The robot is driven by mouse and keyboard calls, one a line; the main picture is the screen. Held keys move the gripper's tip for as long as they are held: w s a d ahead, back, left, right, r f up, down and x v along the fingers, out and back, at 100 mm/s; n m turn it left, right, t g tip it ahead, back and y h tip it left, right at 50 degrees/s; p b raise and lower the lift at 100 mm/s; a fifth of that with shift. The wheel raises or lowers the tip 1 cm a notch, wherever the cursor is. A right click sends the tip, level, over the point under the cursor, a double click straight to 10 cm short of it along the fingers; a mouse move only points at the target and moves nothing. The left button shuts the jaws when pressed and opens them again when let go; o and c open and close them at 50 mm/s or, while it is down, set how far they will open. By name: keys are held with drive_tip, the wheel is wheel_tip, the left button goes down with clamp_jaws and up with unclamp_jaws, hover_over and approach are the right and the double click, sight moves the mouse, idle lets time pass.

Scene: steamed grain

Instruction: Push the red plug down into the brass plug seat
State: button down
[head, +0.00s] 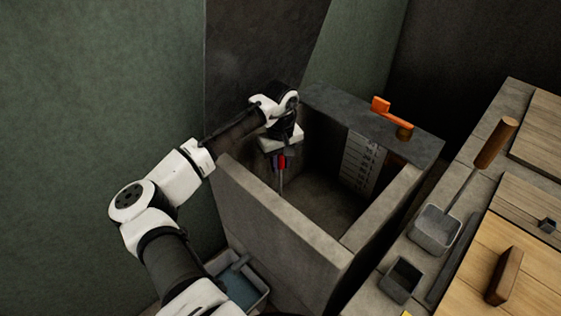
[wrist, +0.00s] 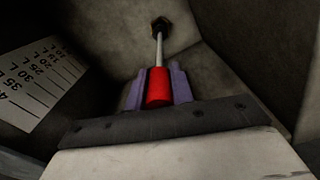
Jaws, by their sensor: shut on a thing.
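My gripper (head: 280,163) hangs inside the grey stone basin (head: 285,220), near its back left corner. Its purple fingers are shut on the red plug (wrist: 159,87), one on each side of the red part. A thin pale rod runs from the red part to a dark, angular end (wrist: 161,26) in the wrist view. In the head view the rod points down into the basin. I cannot tell whether the dark end touches the basin's floor or wall. I cannot make out the brass plug seat in either view.
A white litre scale (head: 359,163) is on the basin's inner wall. An orange-handled brass tap (head: 404,132) stands on the back ledge. A blue-lined tub (head: 240,285) is at front left. A counter at right holds a long-handled scoop (head: 436,229) and a wooden block (head: 504,276).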

drive_tip(key=shift+r, duration=0.1)
wheel_tip(320, 180, up, 11)
drive_tip(key=p, duration=1.1)
drive_tip(key=shift+r, duration=0.1)
drive_tip(key=shift+d+r, duration=0.2)
drive_tip(key=shift+d, duration=0.1)
drive_tip(key=shift+f, duration=0.15)
